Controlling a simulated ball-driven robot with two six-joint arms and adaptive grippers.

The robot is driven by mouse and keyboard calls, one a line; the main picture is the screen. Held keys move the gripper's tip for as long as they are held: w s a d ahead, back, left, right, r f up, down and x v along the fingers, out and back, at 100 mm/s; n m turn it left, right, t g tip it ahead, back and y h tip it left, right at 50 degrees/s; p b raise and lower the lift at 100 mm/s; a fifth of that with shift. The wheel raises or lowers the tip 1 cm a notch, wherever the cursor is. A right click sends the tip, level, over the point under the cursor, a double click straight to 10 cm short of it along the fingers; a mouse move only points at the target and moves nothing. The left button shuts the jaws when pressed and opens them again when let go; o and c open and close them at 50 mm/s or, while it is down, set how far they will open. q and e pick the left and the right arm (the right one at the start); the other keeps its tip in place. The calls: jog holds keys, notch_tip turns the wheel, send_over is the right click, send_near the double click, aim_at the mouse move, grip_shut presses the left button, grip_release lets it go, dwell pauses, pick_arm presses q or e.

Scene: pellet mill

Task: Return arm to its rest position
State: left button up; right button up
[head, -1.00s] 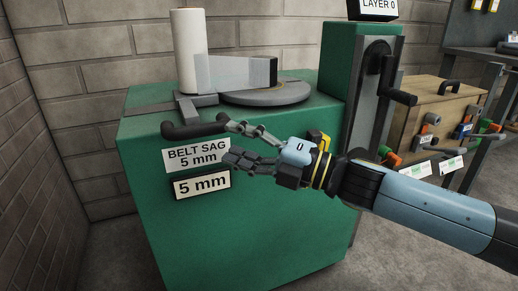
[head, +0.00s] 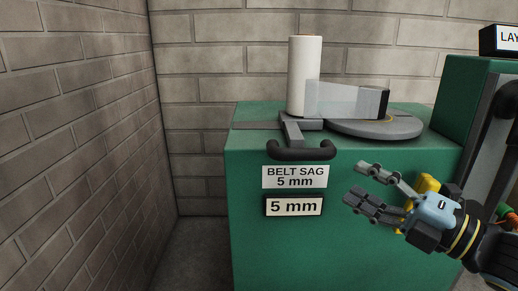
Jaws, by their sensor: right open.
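My right gripper (head: 368,188) is in the lower right of the head view, in front of the green machine. Its grey fingers are spread and empty, pointing left toward the black handle (head: 301,152), with a clear gap between them. The light blue palm and dark wrist run off to the lower right edge. My left gripper is not in view.
The green machine (head: 262,242) carries a white roll (head: 304,76), a grey disc (head: 375,125), and labels "BELT SAG 5 mm" (head: 295,177) and "5 mm" (head: 294,206). A green housing (head: 465,97) stands at right. Brick walls close the left and back.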

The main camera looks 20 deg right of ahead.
jog(key=s+d+f+m+g+h+p, duration=0.1)
jog(key=d+f+m+h+p, duration=0.15)
jog(key=f+m+h, duration=0.4)
jog(key=s+d+f+m+g+h+p, duration=0.1)
jog(key=d+f+m+p, duration=0.2)
jog(key=f, duration=0.7)
jog(key=s+d+f+m+g+h, duration=0.1)
jog(key=s+f+m+g, duration=0.1)
jog(key=s+f, duration=0.3)
jog(key=s+d+f+m+g+h, duration=0.1)
jog(key=s+f+m, duration=0.1)
jog(key=f, duration=0.5)
jog(key=s+a+f+m+g, duration=0.2)
jog(key=s+f+m+g, duration=0.2)
jog(key=s, duration=0.7)
jog(key=s+a+f+m+g+p, duration=0.1)
jog(key=s+f+m+g, duration=0.2)
jog(key=s+f, duration=0.5)
jog(key=s+a+f+m+g+h, duration=0.1)
jog(key=s+f+m+g, duration=0.3)
jog(key=s, duration=1.1)
notch_tip(320, 180, down, 3)
jog(key=shift+s+a+r+m+g, duration=0.15)
jog(key=shift+s+a+m+g, duration=0.2)
jog(key=shift+a, duration=0.45)
jog(key=shift+w, duration=0.1)
